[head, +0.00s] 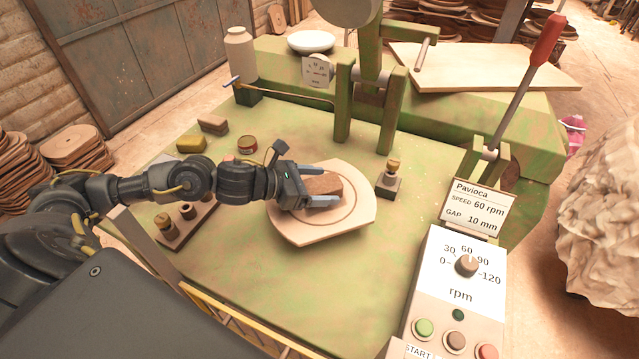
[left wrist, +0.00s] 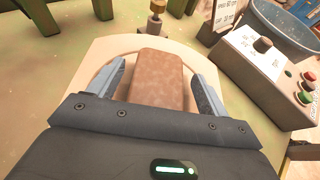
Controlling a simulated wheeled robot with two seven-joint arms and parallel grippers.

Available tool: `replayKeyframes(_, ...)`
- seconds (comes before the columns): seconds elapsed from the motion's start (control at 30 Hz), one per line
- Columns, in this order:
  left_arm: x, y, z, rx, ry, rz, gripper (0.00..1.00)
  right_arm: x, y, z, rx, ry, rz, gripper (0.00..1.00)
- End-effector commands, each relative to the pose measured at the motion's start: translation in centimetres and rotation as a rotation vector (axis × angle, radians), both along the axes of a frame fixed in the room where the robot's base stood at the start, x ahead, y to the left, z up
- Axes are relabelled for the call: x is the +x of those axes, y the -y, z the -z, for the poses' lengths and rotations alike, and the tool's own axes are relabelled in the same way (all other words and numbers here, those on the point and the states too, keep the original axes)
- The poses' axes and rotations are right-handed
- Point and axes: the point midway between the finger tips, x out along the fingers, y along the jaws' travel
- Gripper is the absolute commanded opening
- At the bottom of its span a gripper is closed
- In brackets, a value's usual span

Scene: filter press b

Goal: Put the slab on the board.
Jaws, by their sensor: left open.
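The slab (head: 325,184) is a brown rectangular block within the outline of the pale, rounded wooden board (head: 335,222) on the green table. It appears to rest on the board's ringed middle. My left gripper (head: 318,188) comes in from the left, low over the board, with a finger on each side of the slab. In the left wrist view the slab (left wrist: 157,80) lies between the open fingers, with a gap on both sides. The board (left wrist: 100,52) shows around it there. The slab's near end is hidden by the gripper body. My right gripper is not in view.
A small post with a knob (head: 391,180) stands just right of the board. Green press uprights (head: 342,105) rise behind it. The control box (head: 455,285) is at front right, a peg block (head: 186,222) at left.

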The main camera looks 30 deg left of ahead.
Motion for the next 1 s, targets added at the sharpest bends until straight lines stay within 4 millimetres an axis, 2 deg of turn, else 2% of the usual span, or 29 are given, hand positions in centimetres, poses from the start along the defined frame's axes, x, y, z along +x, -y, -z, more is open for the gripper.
replayKeyframes(0.3,-3.6,-3.2,-1.5,0.007,-0.001,0.002,0.78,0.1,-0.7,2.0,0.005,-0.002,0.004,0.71)
replayKeyframes(0.43,-4.4,-4.0,-2.0,0.006,-0.001,-0.001,0.78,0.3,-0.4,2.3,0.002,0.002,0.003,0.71)
replayKeyframes(0.7,-5.1,-4.5,-2.7,0.002,0.0,0.001,0.78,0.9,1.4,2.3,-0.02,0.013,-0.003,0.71)
replayKeyframes(1.0,-5.0,-4.5,-2.7,0.002,0.0,0.001,0.78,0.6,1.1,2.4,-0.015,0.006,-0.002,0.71)
